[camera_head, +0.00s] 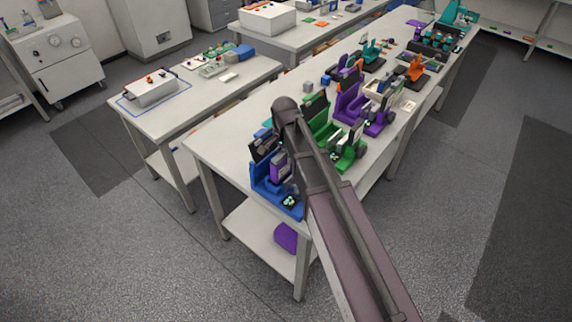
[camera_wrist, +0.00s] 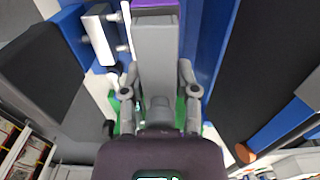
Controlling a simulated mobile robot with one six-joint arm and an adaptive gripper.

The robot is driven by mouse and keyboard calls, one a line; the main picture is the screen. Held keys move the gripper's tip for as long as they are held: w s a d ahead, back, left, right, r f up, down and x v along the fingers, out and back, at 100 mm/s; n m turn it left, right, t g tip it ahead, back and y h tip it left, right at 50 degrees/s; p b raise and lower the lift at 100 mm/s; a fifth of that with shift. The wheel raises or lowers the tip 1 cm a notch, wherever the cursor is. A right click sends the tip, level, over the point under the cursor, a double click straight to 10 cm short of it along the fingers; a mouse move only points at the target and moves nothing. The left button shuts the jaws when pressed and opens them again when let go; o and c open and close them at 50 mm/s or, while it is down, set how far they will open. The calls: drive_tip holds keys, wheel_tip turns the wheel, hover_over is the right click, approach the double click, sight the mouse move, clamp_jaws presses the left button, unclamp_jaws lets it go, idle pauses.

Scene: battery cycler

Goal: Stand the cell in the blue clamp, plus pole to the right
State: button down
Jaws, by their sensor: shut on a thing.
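The blue clamp (camera_head: 262,187) stands at the near left corner of the long bench; its blue parts also show in the wrist view (camera_wrist: 205,35). The cell (camera_head: 279,167) looks purple, and is at the clamp in the head view. Its purple edge (camera_wrist: 154,3) shows at the top of the wrist view, at the end of my fingers. My gripper (camera_wrist: 155,14) is shut on the cell; in the head view my arm mostly hides it. The cell's poles are hidden, and I cannot tell whether it touches the clamp's base.
A green clamp (camera_head: 318,118) stands close behind the blue one, then a purple clamp (camera_head: 349,104) and other fixtures along the bench. A purple item (camera_head: 286,237) lies on the lower shelf. The bench (camera_head: 222,150) is clear left of the clamps.

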sight(285, 163)
drive_tip(key=shift+f+b, duration=1.9)
drive_tip(key=shift+b, duration=0.05)
drive_tip(key=shift+f, duration=0.1)
drive_tip(key=shift+c, duration=1.8)
unclamp_jaws()
drive_tip(key=shift+r, duration=0.2)
wheel_tip(285, 163, up, 12)
drive_tip(key=p, duration=1.2)
drive_tip(key=shift+d, duration=0.1)
